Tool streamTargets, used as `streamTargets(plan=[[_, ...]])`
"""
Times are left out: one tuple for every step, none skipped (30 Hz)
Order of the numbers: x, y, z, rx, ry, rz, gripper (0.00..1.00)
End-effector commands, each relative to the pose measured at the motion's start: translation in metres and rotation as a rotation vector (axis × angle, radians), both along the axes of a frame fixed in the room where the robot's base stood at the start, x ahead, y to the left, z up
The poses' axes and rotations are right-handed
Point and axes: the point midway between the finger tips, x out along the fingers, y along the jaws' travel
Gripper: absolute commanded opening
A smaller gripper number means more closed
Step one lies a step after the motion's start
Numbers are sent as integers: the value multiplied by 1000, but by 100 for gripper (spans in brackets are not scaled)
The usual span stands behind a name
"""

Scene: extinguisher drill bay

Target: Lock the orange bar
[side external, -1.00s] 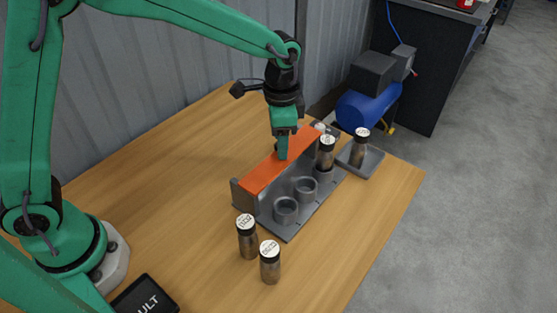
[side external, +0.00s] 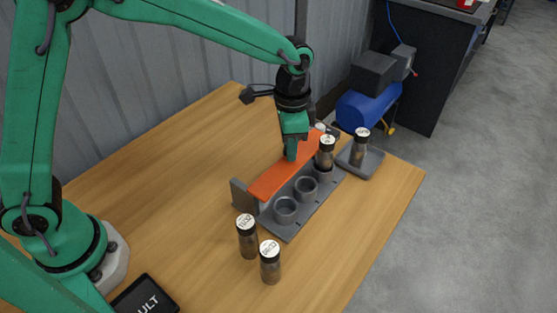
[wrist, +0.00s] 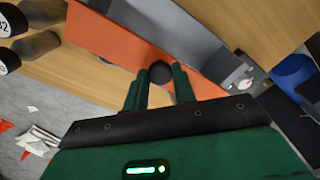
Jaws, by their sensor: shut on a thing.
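The orange bar (side external: 273,181) spans the grey rack (side external: 292,226) between its end walls, tilted toward the row of cups. It also shows in the wrist view (wrist: 110,38). My gripper (side external: 291,157) is over the middle of the bar, pointing down. In the wrist view my gripper's fingers (wrist: 160,84) are around a dark round knob (wrist: 160,70) on the bar and shut on it. The bar's far end is partly hidden behind a jar (side external: 325,156) standing in the far cup. The nearer two cups (side external: 285,210) (side external: 305,189) are empty.
Two dark-bodied jars with white lids (side external: 247,240) (side external: 270,264) stand in front of the rack. Another jar (side external: 360,148) stands on a small grey tray (side external: 375,160) at the right. A dark panel (side external: 145,296) lies near my base.

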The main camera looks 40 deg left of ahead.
Motion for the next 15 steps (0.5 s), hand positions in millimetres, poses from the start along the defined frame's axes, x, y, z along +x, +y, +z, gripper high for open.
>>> streamTargets(plan=[[0,-4,0,0,0,-2,0],[0,-5,0,0,0,-2,0],[0,-6,1,-1,-1,-1,0],[0,-6,1,-1,-1,-2,0],[0,-6,1,-1,-2,-2,0],[0,-7,1,-1,-2,-3,0],[0,-7,1,-1,-2,-3,0],[0,-7,1,-1,-3,-4,0],[0,-7,1,-1,-3,-5,0],[0,-8,1,-2,-4,-5,30],[0,-8,1,-2,-4,-5,36],[0,-8,1,-2,-4,-5,44],[0,-7,1,-2,-4,-5,49],[0,-7,1,-1,-3,-4,49],[0,-7,1,-1,-3,-4,49]])
